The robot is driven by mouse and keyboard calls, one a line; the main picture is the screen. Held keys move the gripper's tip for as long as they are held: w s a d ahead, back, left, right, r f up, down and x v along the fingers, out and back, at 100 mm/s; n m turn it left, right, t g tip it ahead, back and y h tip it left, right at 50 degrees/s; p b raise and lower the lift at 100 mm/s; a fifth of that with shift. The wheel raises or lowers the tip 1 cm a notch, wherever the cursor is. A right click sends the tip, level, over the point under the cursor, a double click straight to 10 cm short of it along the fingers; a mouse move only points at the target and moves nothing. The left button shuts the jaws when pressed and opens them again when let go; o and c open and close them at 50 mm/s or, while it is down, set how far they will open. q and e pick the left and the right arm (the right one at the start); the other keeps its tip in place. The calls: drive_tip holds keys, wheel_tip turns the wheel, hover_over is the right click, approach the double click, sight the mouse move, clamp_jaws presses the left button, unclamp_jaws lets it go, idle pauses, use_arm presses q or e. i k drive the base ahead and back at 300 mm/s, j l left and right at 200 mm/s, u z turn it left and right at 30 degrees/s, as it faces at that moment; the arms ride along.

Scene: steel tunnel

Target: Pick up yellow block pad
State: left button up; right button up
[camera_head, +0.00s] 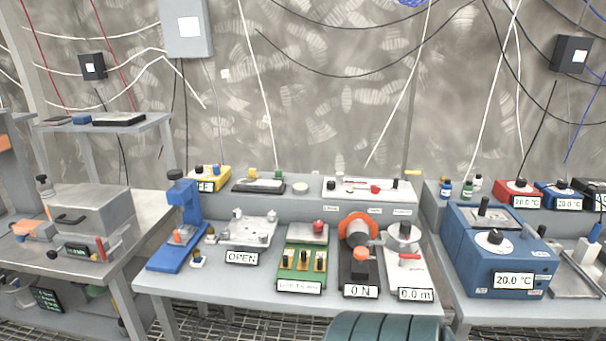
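A yellow block (214,179) sits at the left end of the raised back shelf of the middle bench. It has small knobs on top and a partly hidden label plate at its front left. The post of a blue stand partly overlaps its left side. A small flat yellow piece (412,173) lies at the right end of the same shelf. I cannot tell which of these is the block pad. Neither of my grippers is in view.
The middle bench (190,290) holds a blue stand (183,215), an "OPEN" plate (247,232), a green device (303,262) and an orange-wheeled device (357,235). A blue 20.0 °C unit (500,258) stands right. A dark ribbed shape is at the bottom edge.

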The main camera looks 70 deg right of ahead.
sight(252, 173)
drive_tip(key=z, duration=1.9)
drive_tip(key=j+z, duration=0.35)
drive_tip(key=j, duration=0.4)
